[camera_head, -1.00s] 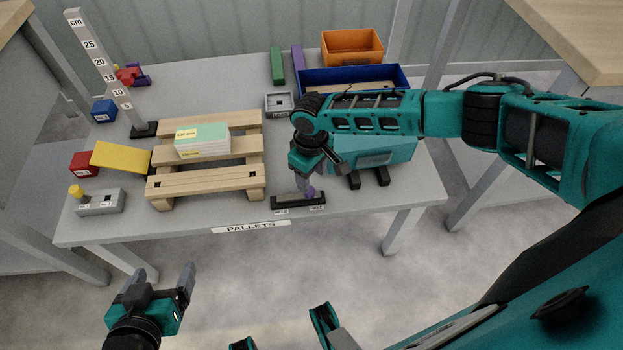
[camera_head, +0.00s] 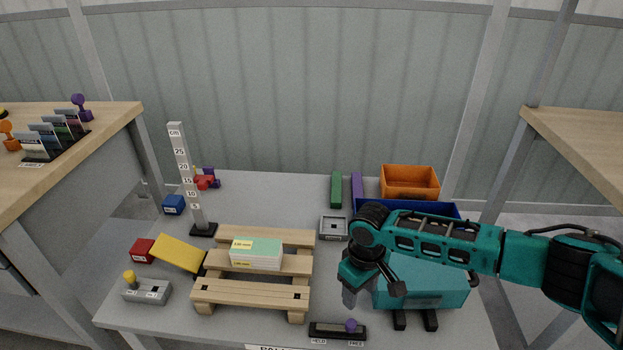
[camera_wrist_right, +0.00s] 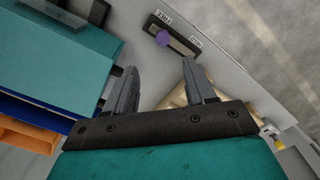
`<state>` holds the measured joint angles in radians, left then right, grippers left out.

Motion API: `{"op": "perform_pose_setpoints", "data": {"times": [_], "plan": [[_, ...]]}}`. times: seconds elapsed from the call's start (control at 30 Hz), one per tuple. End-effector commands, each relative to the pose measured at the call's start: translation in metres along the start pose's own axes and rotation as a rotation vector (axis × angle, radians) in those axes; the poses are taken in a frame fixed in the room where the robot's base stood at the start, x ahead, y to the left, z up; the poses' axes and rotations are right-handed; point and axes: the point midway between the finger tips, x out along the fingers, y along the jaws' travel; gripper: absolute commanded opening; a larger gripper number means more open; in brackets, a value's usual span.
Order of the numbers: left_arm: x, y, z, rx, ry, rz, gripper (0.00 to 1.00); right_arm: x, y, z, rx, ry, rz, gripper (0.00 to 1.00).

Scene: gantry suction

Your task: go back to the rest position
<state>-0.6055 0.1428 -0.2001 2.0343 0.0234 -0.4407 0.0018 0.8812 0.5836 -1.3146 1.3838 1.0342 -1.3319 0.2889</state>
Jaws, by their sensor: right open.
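My right gripper (camera_head: 350,298) is open and empty in the head view, reaching in from the right over the front of the table. It hangs a little above a black slide switch (camera_head: 325,333) with a purple knob (camera_head: 351,325). The knob sits at the end labelled FREE. In the right wrist view the open fingers (camera_wrist_right: 160,68) point toward the table edge, and the purple knob (camera_wrist_right: 162,38) stands beyond the fingertips, apart from them. My left gripper is in neither current view.
A wooden pallet (camera_head: 245,285) carries a green-topped stack (camera_head: 256,254). A teal box (camera_head: 425,288) stands close beside my right gripper. Blue (camera_head: 440,210) and orange (camera_head: 409,182) bins are behind. A height gauge (camera_head: 187,180) stands left. Benches flank the table.

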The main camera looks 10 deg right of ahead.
Motion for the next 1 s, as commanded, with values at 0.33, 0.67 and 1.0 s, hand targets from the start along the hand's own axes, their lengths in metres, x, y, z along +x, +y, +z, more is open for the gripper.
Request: {"op": "perform_pose_setpoints", "data": {"times": [0.33, 0.67, 1.0], "plan": [[-0.008, -0.003, -0.016, 0.012, 0.016, -0.005, 0.85, 0.017, -0.091, -0.010, -0.082, 0.216, -0.155, 0.55], [-0.018, -0.011, -0.019, 0.019, 0.005, -0.025, 0.85, -0.006, -0.169, -0.010, 0.005, 0.643, -0.283, 0.55], [-0.030, -0.015, -0.025, 0.022, -0.001, -0.038, 0.85, -0.032, -0.126, 0.059, 0.217, 0.921, -0.071, 0.55]]}}
